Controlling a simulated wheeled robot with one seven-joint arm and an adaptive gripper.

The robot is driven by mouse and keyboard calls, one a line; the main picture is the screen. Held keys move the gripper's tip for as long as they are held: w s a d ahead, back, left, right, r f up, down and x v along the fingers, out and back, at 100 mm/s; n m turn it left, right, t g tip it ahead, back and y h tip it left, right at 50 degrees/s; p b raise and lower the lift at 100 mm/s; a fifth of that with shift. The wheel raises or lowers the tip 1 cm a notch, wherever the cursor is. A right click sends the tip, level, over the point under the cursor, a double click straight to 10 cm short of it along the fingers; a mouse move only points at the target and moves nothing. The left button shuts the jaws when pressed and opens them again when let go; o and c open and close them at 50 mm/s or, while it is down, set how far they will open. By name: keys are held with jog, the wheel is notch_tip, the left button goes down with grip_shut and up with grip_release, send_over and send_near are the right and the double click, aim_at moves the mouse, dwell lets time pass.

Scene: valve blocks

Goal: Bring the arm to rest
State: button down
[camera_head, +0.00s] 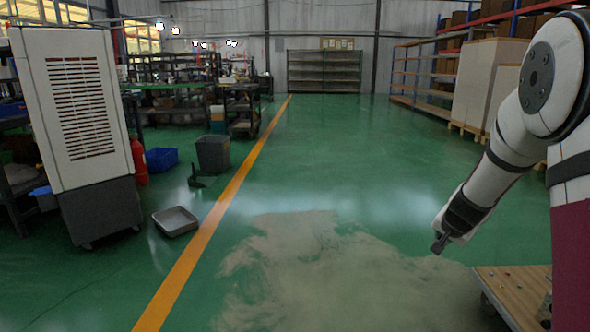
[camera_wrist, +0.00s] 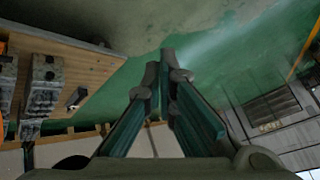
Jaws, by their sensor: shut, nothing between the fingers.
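My gripper (camera_head: 440,243) hangs at the end of my white arm on the right of the head view, pointing down and to the left over the green floor. In the wrist view its fingertips (camera_wrist: 166,68) are close together, with nothing between them. In the wrist view the bench top (camera_wrist: 85,55) is at the left, apart from the fingers, and carries a grey metal valve block (camera_wrist: 42,92). A small dark part (camera_wrist: 76,97) lies beside the block.
A yellow line (camera_head: 215,215) runs along the floor. A grey tray (camera_head: 176,221), a dark bin (camera_head: 213,154), a red cylinder (camera_head: 139,160) and a white vented cabinet (camera_head: 80,105) stand on the left. Shelves (camera_head: 415,75) line the right wall. The middle floor is clear.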

jog(key=s+a+r+n+g+y, duration=0.1)
jog(key=s+a+r+n+y, duration=0.15)
jog(key=s+a+r, duration=0.55)
jog(key=s+a+r+n+g+y, duration=0.15)
jog(key=s+a+r+n, duration=0.25)
jog(key=s+a, duration=0.65)
jog(key=s+a+n+g, duration=0.2)
jog(key=s+a, duration=0.1)
jog(key=s, duration=1.1)
jog(key=s+a+n+g, duration=0.2)
jog(key=s+a, duration=0.1)
jog(key=s, duration=1.1)
notch_tip(320, 180, up, 40)
jog(key=t+p, duration=0.3)
jog(key=p, duration=3.5)
jog(key=shift+r+t+h+p, duration=0.2)
jog(key=shift+t+h+p, duration=0.1)
jog(key=shift+t+h, duration=0.1)
jog(key=shift+w+d+n, duration=0.1)
jog(key=shift+d+n, duration=0.05)
jog(key=shift+n, duration=0.1)
